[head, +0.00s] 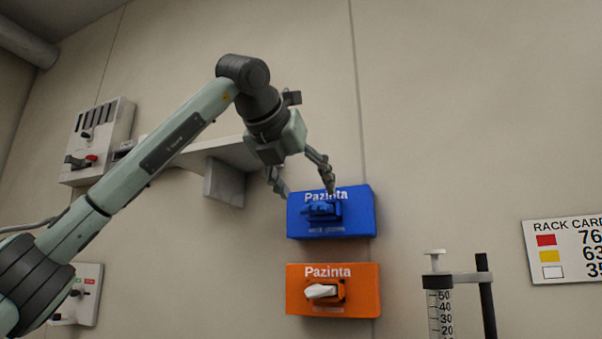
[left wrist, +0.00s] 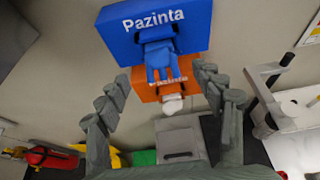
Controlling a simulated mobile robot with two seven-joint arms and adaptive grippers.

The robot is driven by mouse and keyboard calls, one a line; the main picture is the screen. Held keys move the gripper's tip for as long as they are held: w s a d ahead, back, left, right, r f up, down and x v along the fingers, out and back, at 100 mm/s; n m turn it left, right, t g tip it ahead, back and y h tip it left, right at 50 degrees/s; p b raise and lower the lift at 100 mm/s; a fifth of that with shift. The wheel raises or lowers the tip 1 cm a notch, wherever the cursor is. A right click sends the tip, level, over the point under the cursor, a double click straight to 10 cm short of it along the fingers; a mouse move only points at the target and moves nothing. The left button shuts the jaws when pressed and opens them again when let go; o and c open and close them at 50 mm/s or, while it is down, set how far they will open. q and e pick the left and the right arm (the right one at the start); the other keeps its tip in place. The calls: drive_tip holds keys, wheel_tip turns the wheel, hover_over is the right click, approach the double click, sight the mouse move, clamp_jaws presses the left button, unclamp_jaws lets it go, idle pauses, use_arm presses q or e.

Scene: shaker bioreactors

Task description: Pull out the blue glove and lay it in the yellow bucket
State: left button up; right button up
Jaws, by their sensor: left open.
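The blue glove (head: 321,209) sticks out of the front opening of the blue Pazinta box (head: 355,221) on the wall. In the left wrist view the glove (left wrist: 160,58) hangs from the blue box (left wrist: 190,28) with its fingers toward my gripper. My left gripper (head: 303,187) is open at the upper front of the blue box. In the left wrist view its fingers (left wrist: 160,80) stand apart on either side of the glove's lower end, with nothing visibly held. A yellow thing (left wrist: 117,160) shows partly behind a finger; I cannot tell if it is the bucket. My right gripper is out of view.
An orange Pazinta box (head: 355,291) with a white glove (head: 321,291) is just below the blue box. A syringe (head: 438,305) in a stand is at the lower right. A wall shelf (head: 225,150) is behind my left arm. A rack card (head: 565,250) hangs right.

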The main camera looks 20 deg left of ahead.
sight(314, 203)
use_arm(q)
drive_tip(key=shift+x, duration=1.95)
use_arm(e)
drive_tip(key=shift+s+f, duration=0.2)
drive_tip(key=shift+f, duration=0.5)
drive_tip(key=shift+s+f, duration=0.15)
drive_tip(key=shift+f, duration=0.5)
use_arm(q)
drive_tip(key=c, duration=0.9)
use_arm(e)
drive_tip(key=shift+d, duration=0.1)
use_arm(q)
drive_tip(key=shift+s, duration=0.15)
drive_tip(key=shift+s, duration=0.45)
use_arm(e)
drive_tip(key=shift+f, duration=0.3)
use_arm(q)
drive_tip(key=shift+s, duration=0.2)
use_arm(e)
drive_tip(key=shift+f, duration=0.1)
use_arm(q)
drive_tip(key=shift+s+b, duration=0.35)
drive_tip(key=shift+b, duration=0.05)
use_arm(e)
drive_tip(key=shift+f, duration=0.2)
use_arm(q)
drive_tip(key=shift+s, duration=0.35)
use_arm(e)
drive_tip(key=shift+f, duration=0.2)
